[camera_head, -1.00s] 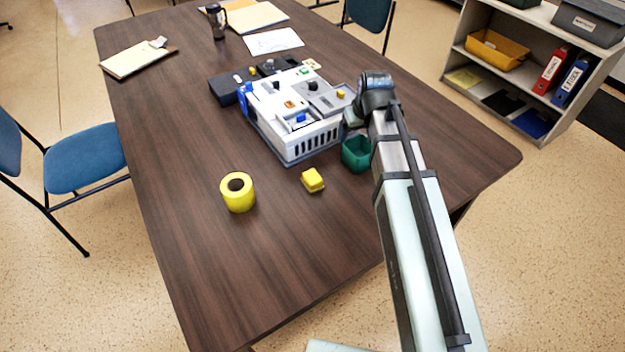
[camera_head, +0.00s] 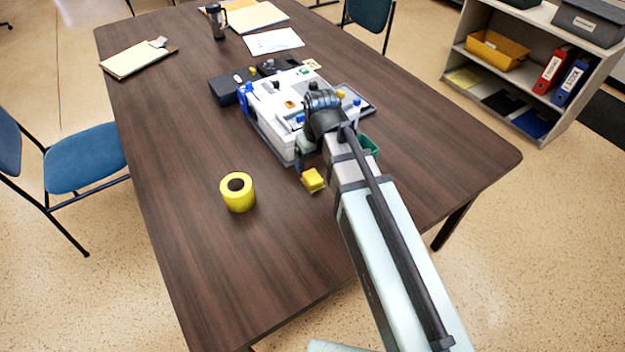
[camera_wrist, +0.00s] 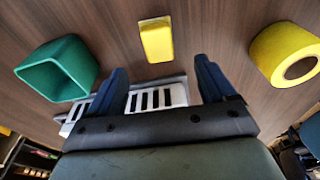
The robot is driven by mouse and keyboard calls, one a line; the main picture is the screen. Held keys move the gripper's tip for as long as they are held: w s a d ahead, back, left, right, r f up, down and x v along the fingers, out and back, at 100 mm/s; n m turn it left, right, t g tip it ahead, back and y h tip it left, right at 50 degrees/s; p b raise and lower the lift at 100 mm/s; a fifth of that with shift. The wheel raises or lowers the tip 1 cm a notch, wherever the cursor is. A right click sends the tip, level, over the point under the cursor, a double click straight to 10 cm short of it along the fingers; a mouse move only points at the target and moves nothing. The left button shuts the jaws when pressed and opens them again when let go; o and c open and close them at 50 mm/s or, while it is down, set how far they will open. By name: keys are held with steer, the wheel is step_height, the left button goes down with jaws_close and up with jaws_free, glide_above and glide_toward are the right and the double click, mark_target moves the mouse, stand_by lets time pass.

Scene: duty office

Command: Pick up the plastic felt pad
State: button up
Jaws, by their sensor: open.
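A small yellow block (camera_head: 312,181), which I take to be the plastic felt pad, lies on the dark table in front of the white machine. The arm partly covers its right side in the head view. In the wrist view the yellow block (camera_wrist: 156,40) lies at top centre, ahead of the fingers and between their lines. My gripper (camera_wrist: 160,68) is open, with nothing between its two dark blue fingers and apart from the block. In the head view the fingers are mostly hidden by my wrist.
A yellow tape roll (camera_head: 238,192) stands left of the block. A green cup (camera_head: 369,145), mostly behind my arm, stands to its right; it also shows in the wrist view (camera_wrist: 58,68). The white machine (camera_head: 272,115) stands behind. The table's front left is clear.

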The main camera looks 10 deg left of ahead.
mark_target(313, 176)
steer(key=shift+w+a+f, duration=0.1)
steer(key=shift+f, duration=0.85)
steer(key=shift+w+a+f, duration=0.1)
steer(key=shift+f, duration=0.85)
steer(key=shift+f, duration=0.1)
steer(key=shift+w+a+f, duration=0.1)
steer(key=shift+w+f, duration=0.05)
steer(key=shift+f, duration=1.1)
steer(key=shift+w+f, duration=0.15)
steer(key=shift+f, duration=1.05)
steer(key=shift+c, duration=0.4)
steer(key=c, duration=1)
